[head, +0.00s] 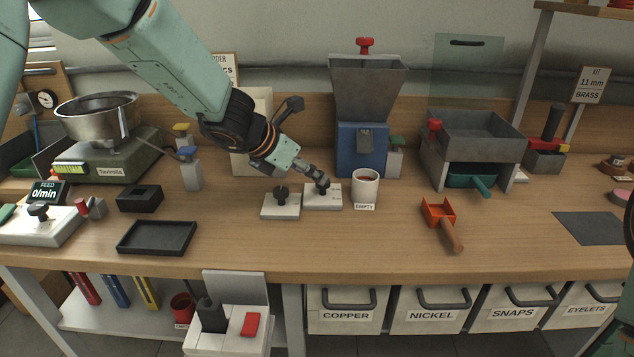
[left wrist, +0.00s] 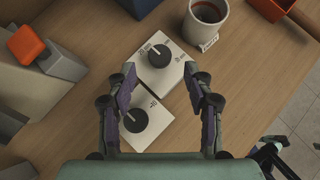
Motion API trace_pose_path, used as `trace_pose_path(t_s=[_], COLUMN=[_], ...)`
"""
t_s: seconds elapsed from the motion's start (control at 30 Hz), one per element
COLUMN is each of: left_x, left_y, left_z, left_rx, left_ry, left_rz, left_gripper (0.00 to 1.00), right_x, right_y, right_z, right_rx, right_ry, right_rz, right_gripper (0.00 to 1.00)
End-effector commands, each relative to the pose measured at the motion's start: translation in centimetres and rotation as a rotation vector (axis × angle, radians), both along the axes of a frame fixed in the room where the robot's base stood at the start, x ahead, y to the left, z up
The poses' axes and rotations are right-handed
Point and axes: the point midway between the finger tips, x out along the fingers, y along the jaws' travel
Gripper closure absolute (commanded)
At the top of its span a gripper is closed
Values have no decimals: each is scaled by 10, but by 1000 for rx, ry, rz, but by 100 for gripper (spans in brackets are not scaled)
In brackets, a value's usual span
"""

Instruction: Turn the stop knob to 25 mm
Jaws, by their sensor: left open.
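Two white plates with round black knobs sit side by side on the bench. The far plate (left wrist: 172,76) has small mm marks around its knob (left wrist: 160,57), whose white line points up-left in the left wrist view; the marks are too small to read surely. In the head view this plate (head: 331,203) is the right one. The nearer plate (left wrist: 155,143) carries a second knob (left wrist: 134,119), left in the head view (head: 281,193). My left gripper (left wrist: 160,72) is open above the far plate, its fingers either side of it. In the head view the left gripper (head: 319,180) hides part of that knob.
A white cup labelled EMPTY (head: 365,190) stands just right of the plates. A blue hopper machine (head: 361,150) is behind. A black tray (head: 157,237) lies to the left, and an orange scoop (head: 438,212) to the right. Bench in front of the plates is clear.

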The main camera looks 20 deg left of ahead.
Motion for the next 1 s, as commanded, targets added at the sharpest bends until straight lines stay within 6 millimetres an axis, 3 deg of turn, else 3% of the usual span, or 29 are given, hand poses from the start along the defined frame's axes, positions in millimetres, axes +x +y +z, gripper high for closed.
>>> trace_pose_path(t_s=[0.1,0.3,0.67,1.0], left_x=[13,28,32,32], left_y=[-6,-12,-14,-14], left_z=[-18,-32,-35,-35], left_rx=[4,2,0,0], left_ry=[1,1,0,0], left_rz=[-1,-1,0,0], left_gripper=[48,48,48,75], right_x=[0,0,0,0], right_y=[0,0,0,0], right_z=[-7,-10,-11,-11], right_rx=[0,0,0,0], right_ry=[0,-1,0,0], right_rz=[0,0,0,0], right_gripper=[60,60,60,60])
